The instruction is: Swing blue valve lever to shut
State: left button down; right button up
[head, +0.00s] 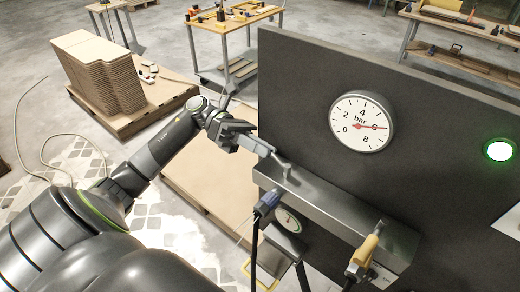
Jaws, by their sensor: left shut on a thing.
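My left gripper (262,149) reaches in from the left and is shut at the upper left end of the metal ledge. It is shut on the end of the blue valve lever, whose bare grey arm (284,165) shows between the fingertips and the ledge. The fingers hide most of the lever's grip, so its blue colour is not clear. A blue fitting (267,201) with a black hose sits below, at the ledge's front edge. My right gripper is not in view.
The metal ledge (335,205) runs along a dark panel (430,150). A yellow lever (366,250) is at its right end. A round bar gauge (361,122) points near 6, and a green lamp (499,150) glows. A smaller gauge (288,221) sits below. Stacked curved boards (95,75) stand behind.

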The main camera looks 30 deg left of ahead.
pick_arm(q)
jog(key=c, duration=1.4)
grip_release()
jog(key=shift+w, duration=0.1)
jog(key=shift+o, duration=0.2)
jog(key=w+a+b, duration=0.1)
jog(key=a+b, duration=0.4)
jog(key=a, duration=1.2)
jog(key=shift+w+a+b, duration=0.15)
jog(key=shift+w+b, duration=0.15)
jog(key=shift+b, duration=0.1)
jog(key=shift+w, duration=0.1)
